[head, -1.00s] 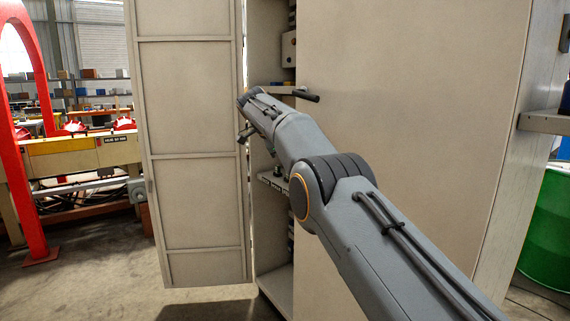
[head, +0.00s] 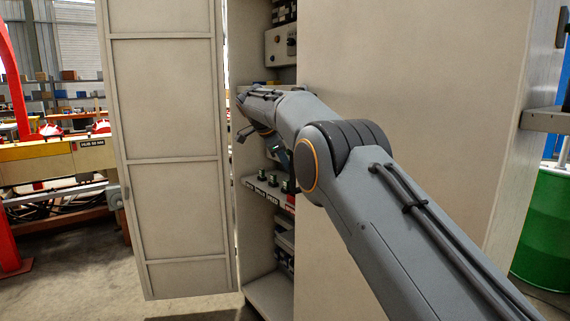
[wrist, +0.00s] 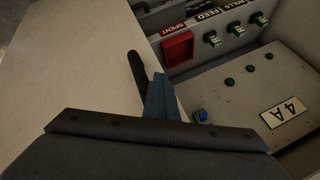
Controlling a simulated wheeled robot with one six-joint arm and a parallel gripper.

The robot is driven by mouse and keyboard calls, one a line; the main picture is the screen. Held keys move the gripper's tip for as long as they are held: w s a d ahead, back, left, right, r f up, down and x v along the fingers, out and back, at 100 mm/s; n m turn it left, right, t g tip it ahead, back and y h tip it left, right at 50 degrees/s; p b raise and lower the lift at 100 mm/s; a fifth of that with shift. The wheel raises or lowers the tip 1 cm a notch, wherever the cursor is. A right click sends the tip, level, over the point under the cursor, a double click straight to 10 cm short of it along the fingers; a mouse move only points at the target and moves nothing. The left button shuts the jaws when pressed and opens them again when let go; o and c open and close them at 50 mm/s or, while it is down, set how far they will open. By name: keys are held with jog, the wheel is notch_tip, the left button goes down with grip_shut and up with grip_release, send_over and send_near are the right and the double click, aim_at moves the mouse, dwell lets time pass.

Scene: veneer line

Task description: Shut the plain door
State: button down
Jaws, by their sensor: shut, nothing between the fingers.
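The plain door (head: 410,110) is the large smooth pale panel right of the cabinet opening. How far it stands from its frame I cannot tell. In the wrist view its pale face (wrist: 85,70) fills the left, with a dark bar handle (wrist: 138,70) near its edge. My arm hides the handle in the head view. My gripper (head: 284,157) is at the opening, by the door's left edge. In the wrist view my blue fingers (wrist: 160,95) are shut and empty, close beside the handle; whether they touch it I cannot tell.
A ribbed door (head: 170,100) stands open on the left. Inside the cabinet are a shelf with several knobs, a red box (wrist: 178,49) and a plate marked 4A (wrist: 286,117). A green drum (head: 545,230) stands at the right. Bare floor shows lower left.

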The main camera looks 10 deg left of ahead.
jog(key=shift+w+d, duration=0.25)
dwell(0.4)
